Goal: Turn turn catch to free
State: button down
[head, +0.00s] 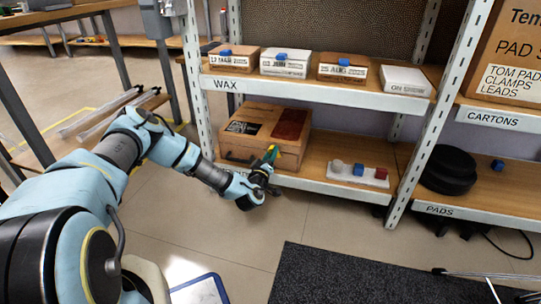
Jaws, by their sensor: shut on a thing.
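A wooden case (237,137) with a dark label and a dark red panel sits on the lower shelf below the WAX strip. My gripper (268,170) is at the right part of the case's front face, with a small green and yellow part showing at its tip. It is shut on the turn catch there. The catch itself is hidden by the gripper, so I cannot tell which way it is turned.
A white tray (345,177) with small blocks stands right of the case. Boxes (285,63) line the WAX shelf above. Black round pads (449,168) lie on the right shelf. A rack upright (437,110) divides the bays. A dark mat (350,275) covers floor in front.

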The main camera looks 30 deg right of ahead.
jog(key=n+b, duration=0.2)
jog(key=n, duration=0.9)
jog(key=shift+f+n+b, duration=0.1)
jog(key=shift+n+b, duration=0.2)
jog(key=shift+b, duration=0.05)
dwell(0.4)
jog(key=shift+c, duration=2.3)
grip_release()
jog(key=p+v, duration=0.3)
jog(key=v, duration=0.7)
jog(key=shift+s+a, duration=0.3)
